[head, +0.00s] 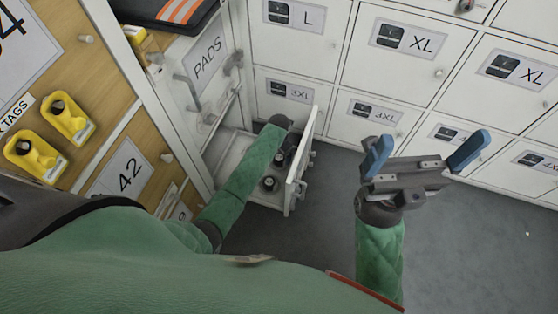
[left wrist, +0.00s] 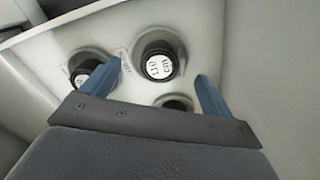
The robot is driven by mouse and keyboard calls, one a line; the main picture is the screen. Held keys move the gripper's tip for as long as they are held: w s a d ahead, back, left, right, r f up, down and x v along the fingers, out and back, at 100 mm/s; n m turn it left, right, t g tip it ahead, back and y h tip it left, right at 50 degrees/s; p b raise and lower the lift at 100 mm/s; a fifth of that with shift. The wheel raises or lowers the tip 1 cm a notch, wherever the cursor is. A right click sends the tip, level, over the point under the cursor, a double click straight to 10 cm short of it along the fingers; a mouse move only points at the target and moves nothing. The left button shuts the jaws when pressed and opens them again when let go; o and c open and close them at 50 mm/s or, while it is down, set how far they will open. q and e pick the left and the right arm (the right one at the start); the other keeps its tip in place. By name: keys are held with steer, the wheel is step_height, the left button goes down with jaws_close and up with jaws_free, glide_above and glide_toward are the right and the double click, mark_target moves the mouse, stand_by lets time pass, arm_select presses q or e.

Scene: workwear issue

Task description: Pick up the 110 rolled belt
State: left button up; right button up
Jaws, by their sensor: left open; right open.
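A dark rolled belt with a white end label that seems to read 110 (left wrist: 160,64) stands in a round holder inside an open locker drawer (left wrist: 215,25). Two more dark rolls stand in holders beside it, one at left (left wrist: 86,68) and one lower, partly hidden (left wrist: 176,104). My left gripper (left wrist: 156,84) is open and empty, its blue fingers on either side of the view below the 110 roll, not closed on it. In the head view my left arm reaches into the drawer (head: 236,160); its fingers are hidden. My right gripper (head: 424,153) is open and empty above the floor.
The drawer front (head: 300,165) stands out from the lockers (head: 400,65). A PADS compartment (head: 208,58) is above it at left. Wooden drawers (head: 125,170) and yellow tag items (head: 68,118) are at far left. The grey floor (head: 320,225) is clear.

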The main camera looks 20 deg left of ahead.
arm_select(q)
step_height(320, 180, down, 3)
steer(key=shift+w+b, duration=0.1)
steer(key=shift+b, duration=0.25)
steer(key=c, duration=1.2)
